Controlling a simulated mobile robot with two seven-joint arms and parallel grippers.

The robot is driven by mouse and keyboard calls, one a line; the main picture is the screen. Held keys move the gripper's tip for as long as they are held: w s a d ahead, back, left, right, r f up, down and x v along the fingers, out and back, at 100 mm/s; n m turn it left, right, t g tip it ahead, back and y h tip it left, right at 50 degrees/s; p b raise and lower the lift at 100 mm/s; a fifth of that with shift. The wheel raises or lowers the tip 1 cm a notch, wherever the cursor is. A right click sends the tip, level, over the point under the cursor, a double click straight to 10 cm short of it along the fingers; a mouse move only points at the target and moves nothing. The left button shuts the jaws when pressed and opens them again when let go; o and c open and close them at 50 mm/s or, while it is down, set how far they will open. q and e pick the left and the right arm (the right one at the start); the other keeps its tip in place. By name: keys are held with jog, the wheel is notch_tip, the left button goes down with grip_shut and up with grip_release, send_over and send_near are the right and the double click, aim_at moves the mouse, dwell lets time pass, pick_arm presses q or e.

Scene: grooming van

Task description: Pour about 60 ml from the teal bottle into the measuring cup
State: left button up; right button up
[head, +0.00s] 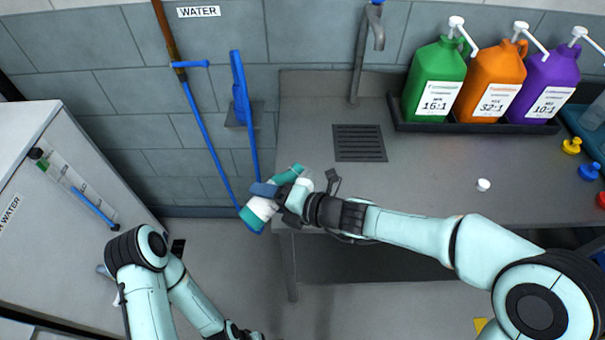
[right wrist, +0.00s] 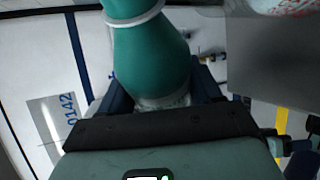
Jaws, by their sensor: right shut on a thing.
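The teal bottle (head: 256,212) is at the front left edge of the grey counter, with a pale band around it. My right gripper (head: 271,190) is shut on it, and the bottle looks tilted in the head view. In the right wrist view the teal bottle (right wrist: 150,55) stands out between the fingers (right wrist: 160,100). A pale round thing with red marks (right wrist: 288,5) is cut off at the top right of that view; it may be the measuring cup, but I cannot tell. No liquid stream shows.
The grey counter (head: 420,180) has a drain grate (head: 359,143) and a tap (head: 368,45). Green (head: 435,80), orange (head: 492,80) and purple (head: 548,85) jugs stand in a black tray. A small white cap (head: 483,185) lies on the counter. Blue-handled tools (head: 241,95) lean on the wall.

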jog(key=shift+w+d+f+n+h+b, duration=0.15)
jog(key=shift+n+h+b, duration=0.2)
jog(key=shift+b, duration=0.2)
jog(key=shift+n+t+b, duration=0.3)
jog(key=shift+n, duration=0.05)
jog(key=r, duration=0.1)
jog(key=r+n+h, duration=0.1)
jog(key=w+d+r+n+t, duration=0.1)
jog(key=shift+r+h, duration=0.1)
jog(key=shift+h, duration=0.25)
jog(key=f+n+t+h+b, duration=0.1)
jog(key=f+n+b, duration=0.1)
jog(key=b, duration=0.3)
jog(key=n+b, duration=0.1)
jog(key=n+t+h+b, duration=0.1)
jog(key=b, duration=0.1)
jog(key=shift+s+a+r+t+h+b, duration=0.1)
jog(key=shift+a+r+t+h+b, duration=0.05)
jog(key=shift+r+t+h+b, duration=0.15)
pick_arm(q)
jog(key=w+a+f+t, duration=0.1)
jog(key=w+f, duration=0.3)
jog(key=f, duration=0.6)
jog(key=shift+w+a+t+y, duration=0.2)
jog(key=shift+w+t+y, duration=0.15)
jog(key=shift+t, duration=0.25)
pick_arm(e)
jog(key=shift+r+n+t+h, duration=0.3)
jog(key=shift+r+n+t, duration=0.3)
jog(key=shift+r+n, duration=0.15)
